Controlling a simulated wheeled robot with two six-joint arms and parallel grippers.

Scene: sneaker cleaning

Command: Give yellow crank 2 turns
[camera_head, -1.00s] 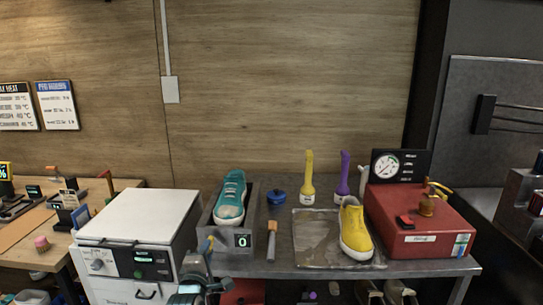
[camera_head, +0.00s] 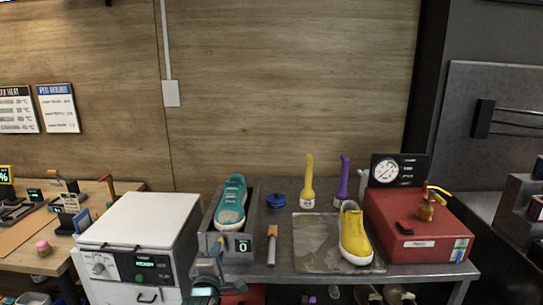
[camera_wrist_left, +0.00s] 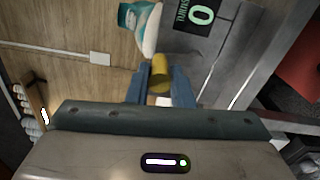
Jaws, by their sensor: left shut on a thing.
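The yellow crank handle (camera_wrist_left: 159,74) is a short yellow cylinder between the blue fingers of my left gripper (camera_wrist_left: 161,88) in the left wrist view. My left gripper is shut on it. In the head view the left gripper (camera_head: 218,246) is at the front left of the grey stand (camera_head: 252,222), and the crank is mostly hidden there. The stand's display (camera_head: 243,246) reads 0; it also shows in the left wrist view (camera_wrist_left: 199,15). A teal sneaker (camera_head: 231,204) rests on the stand. My right gripper is not in view.
A white cabinet (camera_head: 140,222) stands left of the stand. A wooden-handled tool (camera_head: 271,245), a blue lidded pot (camera_head: 276,203) and a metal tray (camera_head: 309,245) with a yellow shoe (camera_head: 354,236) are to its right. A red machine (camera_head: 420,225) stands farther right.

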